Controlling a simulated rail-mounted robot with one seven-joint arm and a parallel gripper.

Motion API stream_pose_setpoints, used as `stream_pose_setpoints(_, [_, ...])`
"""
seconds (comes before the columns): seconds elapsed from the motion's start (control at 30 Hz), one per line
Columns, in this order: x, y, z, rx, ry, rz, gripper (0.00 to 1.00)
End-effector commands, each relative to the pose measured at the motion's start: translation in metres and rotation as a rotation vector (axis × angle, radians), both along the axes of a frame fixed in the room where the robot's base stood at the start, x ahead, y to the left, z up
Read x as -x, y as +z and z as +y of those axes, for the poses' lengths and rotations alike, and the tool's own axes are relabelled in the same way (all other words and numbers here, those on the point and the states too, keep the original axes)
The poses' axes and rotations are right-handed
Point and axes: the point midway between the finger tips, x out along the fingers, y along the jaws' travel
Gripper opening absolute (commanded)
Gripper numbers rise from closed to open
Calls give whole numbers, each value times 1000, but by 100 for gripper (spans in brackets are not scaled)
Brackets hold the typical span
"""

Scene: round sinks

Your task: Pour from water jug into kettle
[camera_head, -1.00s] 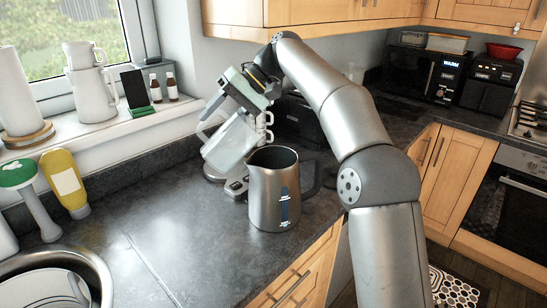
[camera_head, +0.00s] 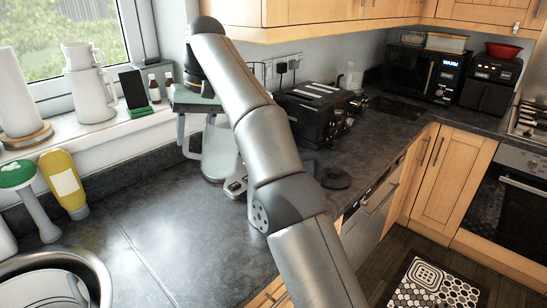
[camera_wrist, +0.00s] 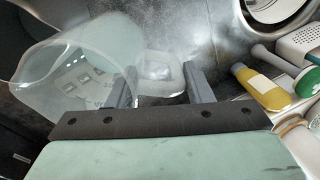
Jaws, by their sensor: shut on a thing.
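The water jug (camera_head: 218,155) is translucent and roughly upright in the head view, near the window-side wall. In the wrist view the jug (camera_wrist: 75,70) shows its wide mouth at the left. My gripper (camera_wrist: 160,80) is shut on the jug's pale handle (camera_wrist: 160,68), with one finger on either side of it. In the head view my gripper hangs above and left of the jug, partly behind my arm. The kettle is not visible in the head view now, where my arm covers its earlier place. The jug's water level cannot be told.
A black toaster (camera_head: 315,110) stands behind my arm, with a dark round disc (camera_head: 335,178) in front of it. A yellow bottle (camera_head: 65,185), green-topped brush (camera_head: 20,175) and sink (camera_head: 85,260) are at the left. The counter between sink and jug is clear.

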Motion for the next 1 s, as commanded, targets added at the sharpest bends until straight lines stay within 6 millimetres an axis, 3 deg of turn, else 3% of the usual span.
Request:
stream_pose_setpoints(0.37, [3,-26,6,84,1,-28,0])
stream_pose_setpoints(0.8, [6,-81,14,179,2,-64,0])
stream_pose_setpoints(1.0, [6,-94,16,203,0,-75,0])
